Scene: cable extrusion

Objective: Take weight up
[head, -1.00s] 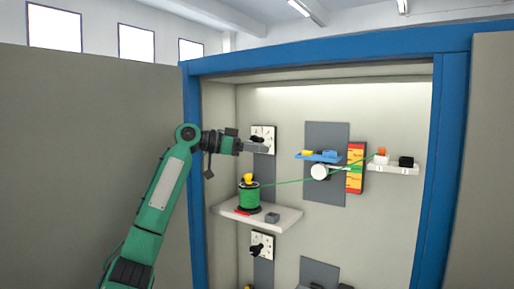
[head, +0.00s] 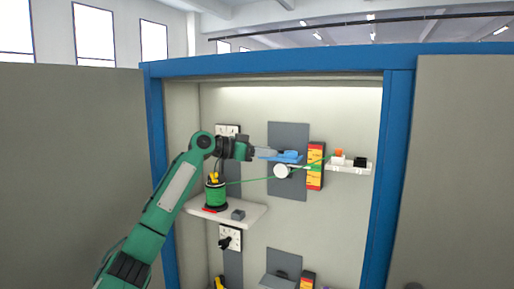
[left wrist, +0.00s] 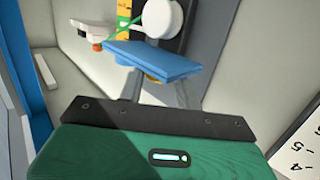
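No object is labelled as the weight, and I cannot tell which one it is. In the head view this yellow piece is hidden by the gripper. My right gripper is not in view.
A green spool (head: 215,194) and a grey block (head: 238,214) stand on the white shelf (head: 252,211). A green cable runs past a white wheel (head: 282,171) to a right bracket (head: 345,167) with a black block (head: 360,162). Blue cabinet posts flank the opening.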

